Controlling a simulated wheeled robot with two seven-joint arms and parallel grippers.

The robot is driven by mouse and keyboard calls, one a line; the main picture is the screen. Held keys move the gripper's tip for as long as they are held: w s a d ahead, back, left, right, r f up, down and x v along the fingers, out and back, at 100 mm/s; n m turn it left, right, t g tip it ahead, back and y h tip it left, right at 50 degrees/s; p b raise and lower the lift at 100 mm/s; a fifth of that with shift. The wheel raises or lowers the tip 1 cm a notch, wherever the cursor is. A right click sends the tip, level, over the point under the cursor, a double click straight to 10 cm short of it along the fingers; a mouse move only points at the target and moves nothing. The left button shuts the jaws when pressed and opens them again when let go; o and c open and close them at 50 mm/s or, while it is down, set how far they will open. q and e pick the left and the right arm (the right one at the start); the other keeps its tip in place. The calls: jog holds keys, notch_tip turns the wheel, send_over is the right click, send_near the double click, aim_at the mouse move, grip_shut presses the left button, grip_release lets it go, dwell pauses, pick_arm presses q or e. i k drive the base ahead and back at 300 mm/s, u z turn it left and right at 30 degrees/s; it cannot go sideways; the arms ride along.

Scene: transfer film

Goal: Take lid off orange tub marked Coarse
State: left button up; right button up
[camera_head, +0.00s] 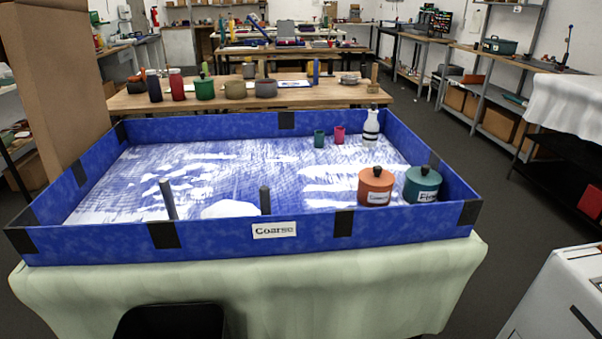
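An orange tub (374,191) stands upright inside the blue-walled tray (215,243), near its front right. Its orange lid (386,175) with a black knob is on. A small white label on its front is too blurred to read surely. A green tub (412,189) with a lid and black knob stands close to its right; its label seems to read "Fine". A white sign (274,230) reading "Coarse" is on the tray's front wall. Neither of my grippers is in view.
Two dark upright posts (169,199) (265,200) stand behind the tray's front wall. A green cup (319,139), a pink cup (339,134) and a white bottle (371,128) stand at the back right. The tray's patterned floor is otherwise mostly clear. A cardboard panel (58,75) rises at left.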

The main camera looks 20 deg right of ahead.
aim_at(375, 176)
jog(key=u, duration=2.2)
jog(key=k, duration=1.7)
jog(key=z, duration=2.05)
jog(key=i, duration=0.6)
jog(key=u, duration=0.1)
